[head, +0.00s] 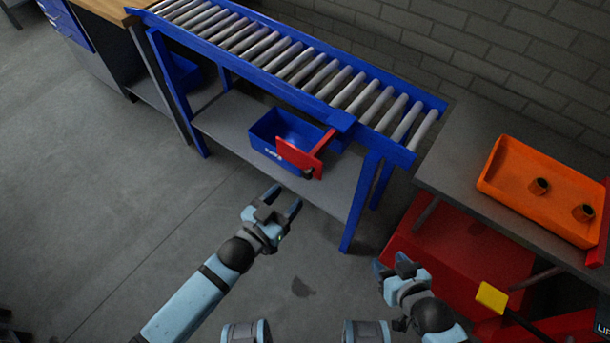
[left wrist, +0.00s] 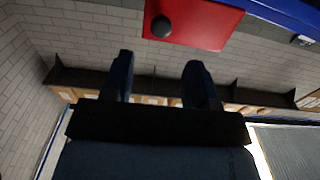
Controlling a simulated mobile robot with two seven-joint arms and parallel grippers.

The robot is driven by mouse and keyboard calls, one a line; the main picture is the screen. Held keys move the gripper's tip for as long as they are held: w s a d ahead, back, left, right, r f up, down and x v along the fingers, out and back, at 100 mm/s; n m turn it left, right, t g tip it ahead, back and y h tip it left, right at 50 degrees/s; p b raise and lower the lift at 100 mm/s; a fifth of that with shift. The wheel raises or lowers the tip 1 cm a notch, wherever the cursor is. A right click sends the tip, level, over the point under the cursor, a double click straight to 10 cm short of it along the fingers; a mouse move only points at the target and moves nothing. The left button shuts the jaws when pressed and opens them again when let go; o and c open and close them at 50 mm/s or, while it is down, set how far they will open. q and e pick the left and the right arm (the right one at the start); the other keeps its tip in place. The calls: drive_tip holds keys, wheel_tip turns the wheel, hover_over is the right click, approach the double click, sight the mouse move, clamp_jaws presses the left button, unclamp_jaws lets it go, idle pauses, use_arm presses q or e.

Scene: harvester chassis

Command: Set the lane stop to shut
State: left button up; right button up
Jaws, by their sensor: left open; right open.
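The lane stop is a red plate (head: 296,155) with a red bar at the front edge of the roller conveyor (head: 290,62), near its right end. A dark round knob (head: 308,174) sits at its lower edge. The red plate also shows in the left wrist view (left wrist: 205,22), with its knob (left wrist: 161,26) above the fingers. My left gripper (head: 283,203) is open and empty, below and left of the plate in the picture, apart from it. Its fingers also show in the left wrist view (left wrist: 159,68). My right gripper (head: 391,264) is open and empty, farther right.
A blue bin (head: 263,133) stands on the shelf under the conveyor, behind the plate. A blue conveyor leg (head: 358,205) stands between my grippers. At right, an orange tray (head: 510,188) with two dark cylinders lies on a grey table, with a red cabinet (head: 460,250) below. The floor at left is clear.

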sight(306, 176)
use_arm(q)
drive_tip(key=x, duration=0.8)
drive_tip(key=shift+c, duration=0.4)
clamp_jaws()
